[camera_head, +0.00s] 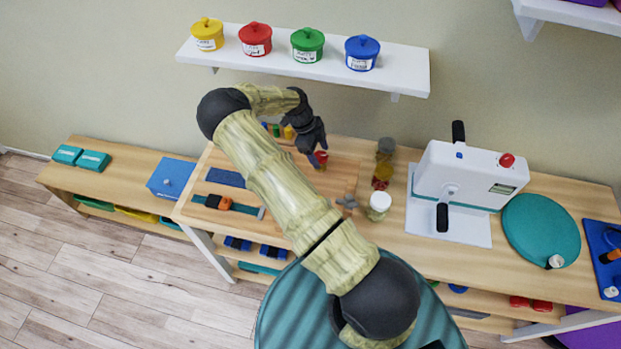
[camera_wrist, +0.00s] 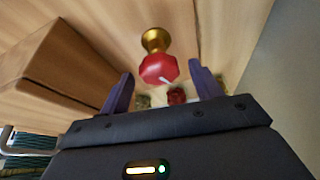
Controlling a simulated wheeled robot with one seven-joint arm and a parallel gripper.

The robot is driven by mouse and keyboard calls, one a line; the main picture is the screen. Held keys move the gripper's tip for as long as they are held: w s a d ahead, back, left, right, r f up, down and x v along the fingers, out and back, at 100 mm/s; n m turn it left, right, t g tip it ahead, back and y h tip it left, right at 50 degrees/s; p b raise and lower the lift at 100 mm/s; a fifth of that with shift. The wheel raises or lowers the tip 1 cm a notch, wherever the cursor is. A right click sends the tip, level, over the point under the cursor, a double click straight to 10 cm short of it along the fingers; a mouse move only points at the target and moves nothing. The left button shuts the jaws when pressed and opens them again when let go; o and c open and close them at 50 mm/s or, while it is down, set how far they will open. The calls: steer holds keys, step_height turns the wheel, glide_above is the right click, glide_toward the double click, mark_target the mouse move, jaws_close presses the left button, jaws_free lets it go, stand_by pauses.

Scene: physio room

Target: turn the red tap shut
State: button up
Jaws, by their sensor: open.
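The red tap has a faceted red knob (camera_wrist: 158,68) with a white mark, on a brass stem (camera_wrist: 155,41). In the wrist view it lies ahead of the fingertips and roughly midway between them. My gripper (camera_wrist: 161,84) is open, its two dark fingers apart with nothing held. In the head view the red tap (camera_head: 321,157) shows just beyond my gripper (camera_head: 314,146), at the board on the bench. The gripper partly hides it there. I cannot tell from these views whether the fingers touch the knob.
A grey cross-shaped handle (camera_head: 347,201) and a white-lidded jar (camera_head: 379,205) stand right of the tap. A white crank machine (camera_head: 467,180) is farther right. A shelf (camera_head: 330,73) with several coloured pots hangs above. A second red part (camera_wrist: 177,95) shows behind the gripper's palm edge.

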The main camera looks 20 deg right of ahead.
steer(key=n+p, duration=0.2)
steer(key=n+t+p, duration=0.1)
steer(key=shift+s+r+h, duration=0.1)
steer(key=shift+r+h, duration=0.15)
steer(key=shift+h, duration=0.15)
steer(key=n+t+p, duration=0.1)
steer(key=n+p, duration=0.3)
steer(key=shift+s+t+p, duration=0.1)
steer(key=shift+t+p, duration=0.2)
steer(key=n+t+p, duration=0.1)
steer(key=n+p, duration=0.1)
steer(key=shift+s+f+p, duration=0.1)
steer(key=shift+f+p, duration=0.05)
steer(key=shift+p, duration=0.15)
steer(key=shift+f+n, duration=0.1)
steer(key=shift+n, duration=0.7)
steer(key=n+b, duration=0.1)
steer(key=b, duration=0.1)
steer(key=n+t+b, duration=0.1)
steer(key=shift+f+b, duration=0.25)
steer(key=shift+b, duration=0.1)
steer(key=n+b, duration=0.1)
steer(key=b, duration=0.1)
steer(key=shift+t+b, duration=0.3)
steer(key=n+t+y+b, duration=0.1)
steer(key=n+b, duration=0.2)
steer(key=b, duration=0.5)
steer(key=shift+s+n+b, duration=0.15)
steer(key=shift+n+b, duration=0.25)
steer(key=shift+b, duration=0.4)
